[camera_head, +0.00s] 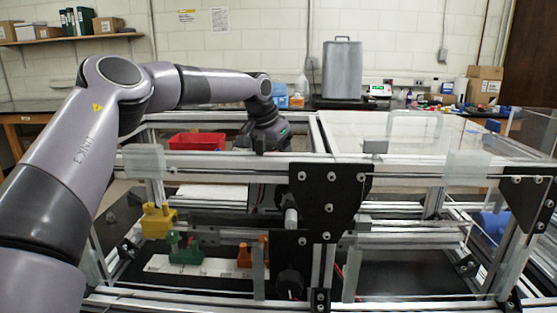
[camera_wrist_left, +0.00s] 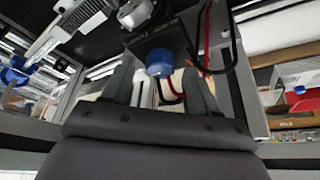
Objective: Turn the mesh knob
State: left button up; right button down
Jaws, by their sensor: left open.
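A blue round knob (camera_wrist_left: 160,62) sits on the end of a dark block (camera_wrist_left: 165,35) in the left wrist view; I cannot tell for sure that it is the mesh knob. My left gripper (camera_wrist_left: 160,80) is open, with one dark finger on either side of the blue knob in that view. I cannot tell whether the fingers touch it or how far off it is. In the head view my left wrist (camera_head: 266,134) reaches down behind the top rail, and its fingertips are hidden. My right gripper is not in view.
An aluminium extrusion frame (camera_head: 230,162) with black joining plates (camera_head: 329,195) stands close around my left gripper. Red and black wires (camera_wrist_left: 207,45) run near the knob. Yellow, green (camera_head: 186,253) and orange pieces stand lower left. A red bin (camera_head: 197,141) is behind.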

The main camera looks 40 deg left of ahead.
pick_arm(q)
jog(key=v, duration=0.6)
jog(key=shift+s+r, duration=0.2)
jog(key=shift+r, duration=0.05)
jog(key=shift+a, duration=0.1)
